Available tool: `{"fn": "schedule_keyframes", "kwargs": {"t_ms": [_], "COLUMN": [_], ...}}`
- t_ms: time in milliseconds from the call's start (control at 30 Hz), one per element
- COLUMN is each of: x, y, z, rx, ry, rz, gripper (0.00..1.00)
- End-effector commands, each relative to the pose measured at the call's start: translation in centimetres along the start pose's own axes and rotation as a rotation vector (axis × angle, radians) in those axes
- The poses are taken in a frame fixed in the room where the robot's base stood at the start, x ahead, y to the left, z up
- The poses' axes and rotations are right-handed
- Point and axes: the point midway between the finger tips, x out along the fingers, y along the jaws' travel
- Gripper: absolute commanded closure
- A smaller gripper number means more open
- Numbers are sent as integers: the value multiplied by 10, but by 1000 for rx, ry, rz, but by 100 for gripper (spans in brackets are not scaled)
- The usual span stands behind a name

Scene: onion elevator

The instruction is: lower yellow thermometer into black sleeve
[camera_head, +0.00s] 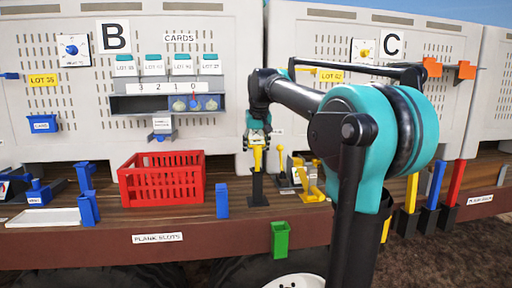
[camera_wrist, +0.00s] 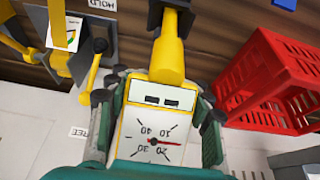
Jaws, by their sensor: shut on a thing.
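My gripper (camera_head: 257,140) is shut on the yellow thermometer (camera_head: 257,160), which hangs upright with its stem down. In the wrist view the thermometer's white dial face (camera_wrist: 155,130) shows between my gripper's fingers (camera_wrist: 155,105), with a red needle. The black sleeve (camera_head: 257,188) stands on the wooden plank directly below. The stem's lower part (camera_wrist: 168,55) meets the sleeve (camera_wrist: 157,14) in the wrist view. How deep the stem sits in it, I cannot tell.
A red crate (camera_head: 162,178) stands left of the sleeve, with a blue block (camera_head: 222,200) between them. A yellow stand (camera_head: 310,185) and small dark-and-yellow items are close on the right. A green open box (camera_head: 280,238) is at the plank's front edge. The panel wall rises behind.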

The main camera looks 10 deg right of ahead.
Motion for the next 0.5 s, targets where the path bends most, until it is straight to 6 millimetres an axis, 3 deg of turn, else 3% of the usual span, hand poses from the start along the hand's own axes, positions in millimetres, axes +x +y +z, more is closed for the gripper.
{"fn": "schedule_keyframes", "kwargs": {"t_ms": [400,433,500], "x": [2,2,2], "y": [0,0,0], "z": [1,1,1], "rx": [0,0,0], "ry": [0,0,0], "rz": [0,0,0], "gripper": [100,54,45]}}
